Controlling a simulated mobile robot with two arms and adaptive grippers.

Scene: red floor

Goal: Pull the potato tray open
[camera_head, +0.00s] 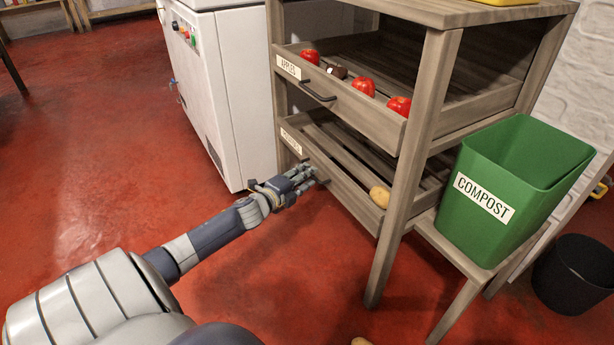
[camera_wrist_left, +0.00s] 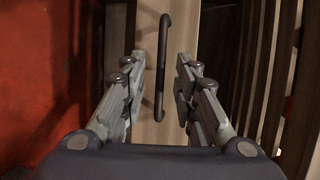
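The potato tray (camera_head: 345,188) is the lower wooden drawer of the shelf unit in the head view. Its label (camera_head: 291,141) is at the left end of its front, and a potato (camera_head: 380,196) lies at its right end. My left gripper (camera_head: 308,178) is at the tray's front, by the handle. In the left wrist view the dark bar handle (camera_wrist_left: 162,70) stands between the two fingers of my left gripper (camera_wrist_left: 161,66). The fingers are apart, with a gap on both sides of the handle. My right gripper is not in view.
Above is the apple tray (camera_head: 345,95) with several red apples and a dark item. A green compost bin (camera_head: 512,190) stands right on a low wooden ledge. A white machine (camera_head: 225,90) stands close on the left. A black bin (camera_head: 575,275) is at far right. Red floor in front is mostly clear.

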